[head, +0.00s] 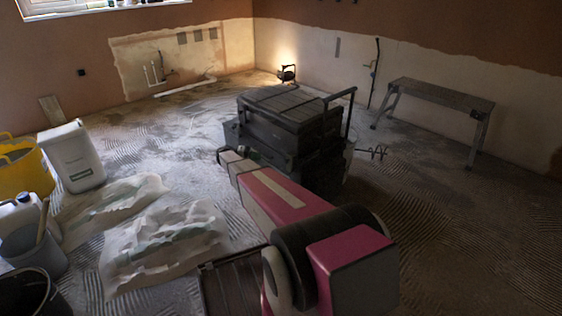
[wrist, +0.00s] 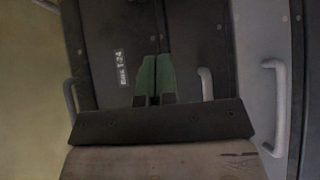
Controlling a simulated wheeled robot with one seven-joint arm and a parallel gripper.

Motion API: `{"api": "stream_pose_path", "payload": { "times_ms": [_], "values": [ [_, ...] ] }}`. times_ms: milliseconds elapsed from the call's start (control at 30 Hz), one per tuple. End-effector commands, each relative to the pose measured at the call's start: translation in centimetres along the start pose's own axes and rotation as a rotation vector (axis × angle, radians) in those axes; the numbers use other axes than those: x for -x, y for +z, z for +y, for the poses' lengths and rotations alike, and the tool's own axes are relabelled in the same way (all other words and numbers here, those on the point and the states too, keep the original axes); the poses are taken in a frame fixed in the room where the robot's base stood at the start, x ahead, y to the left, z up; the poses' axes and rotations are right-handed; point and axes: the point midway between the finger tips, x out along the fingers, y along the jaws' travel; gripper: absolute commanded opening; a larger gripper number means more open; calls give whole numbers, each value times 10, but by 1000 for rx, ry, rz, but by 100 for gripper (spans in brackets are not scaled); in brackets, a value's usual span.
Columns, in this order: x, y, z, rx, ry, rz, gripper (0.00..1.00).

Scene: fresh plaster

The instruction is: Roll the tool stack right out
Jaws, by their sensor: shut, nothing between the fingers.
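The tool stack (head: 285,125) is a dark, boxy stack with a ribbed lid, standing upright on the floor mid-room in the head view. A pull handle (head: 345,105) rises at its right side. My arm reaches toward its near side and hides part of it. In the wrist view, a dark panel (wrist: 110,35) with a small white label and pale grey handles (wrist: 206,84) fills much of the picture; it looks like part of the stack. My gripper (wrist: 154,60) has green fingers pressed together, empty, in front of this panel. I cannot tell whether they touch it.
A trestle bench (head: 440,95) stands by the right wall, and a lit work lamp (head: 286,73) at the back. Plastic sheets (head: 165,245), a white tub (head: 72,160) and a yellow bucket (head: 22,170) lie left. Floor at the right (head: 480,230) is clear.

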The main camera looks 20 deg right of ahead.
Motion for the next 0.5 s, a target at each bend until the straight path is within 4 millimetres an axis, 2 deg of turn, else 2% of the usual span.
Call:
{"api": "stream_pose_path", "payload": {
  "times_ms": [167, 500],
  "values": [
    [-5, -4, 1, -16, 28, -3, 0],
    [-62, -2, 2, -14, 25, -4, 0]
  ]
}}
